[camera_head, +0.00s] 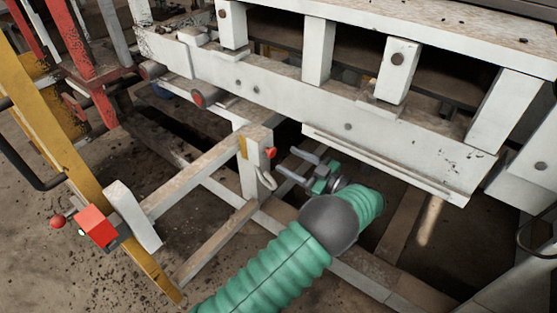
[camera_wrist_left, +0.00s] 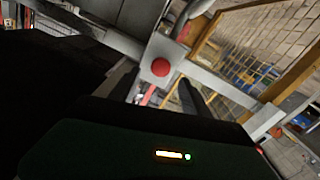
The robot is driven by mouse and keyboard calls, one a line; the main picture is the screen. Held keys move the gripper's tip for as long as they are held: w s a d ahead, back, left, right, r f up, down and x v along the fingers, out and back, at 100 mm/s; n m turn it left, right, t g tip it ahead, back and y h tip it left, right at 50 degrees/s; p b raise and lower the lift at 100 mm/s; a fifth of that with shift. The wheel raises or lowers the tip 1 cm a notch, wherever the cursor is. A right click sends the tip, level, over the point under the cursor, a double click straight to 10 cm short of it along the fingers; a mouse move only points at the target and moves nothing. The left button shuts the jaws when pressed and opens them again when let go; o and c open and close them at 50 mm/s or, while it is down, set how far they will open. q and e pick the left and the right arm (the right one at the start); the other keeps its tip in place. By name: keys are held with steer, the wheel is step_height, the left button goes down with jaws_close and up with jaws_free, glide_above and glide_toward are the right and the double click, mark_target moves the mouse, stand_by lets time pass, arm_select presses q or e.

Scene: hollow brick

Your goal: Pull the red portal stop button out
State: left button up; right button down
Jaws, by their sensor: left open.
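A small red button (camera_head: 270,153) sits on the side of a white post of the machine frame, in the head view. My left gripper (camera_head: 285,161) is just to the right of it, with its two grey fingers pointing towards the post. The fingers are apart and nothing is between them. In the left wrist view the round red button (camera_wrist_left: 160,67) faces the camera, beyond and between the dark fingers (camera_wrist_left: 158,86). A gap seems to remain between the fingertips and the button. My right gripper is not in view.
A long white beam (camera_head: 350,128) with a ledge runs above my left gripper. A red box (camera_head: 96,226) with a red knob (camera_head: 58,222) stands by the yellow post at the left.

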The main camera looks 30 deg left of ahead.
mark_target(274, 153)
arm_select(q)
steer(key=a+b, duration=0.1)
steer(key=a, duration=0.4)
steer(key=shift+w+a, duration=0.2)
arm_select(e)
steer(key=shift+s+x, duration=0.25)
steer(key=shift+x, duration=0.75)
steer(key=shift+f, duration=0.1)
arm_select(q)
jaws_close()
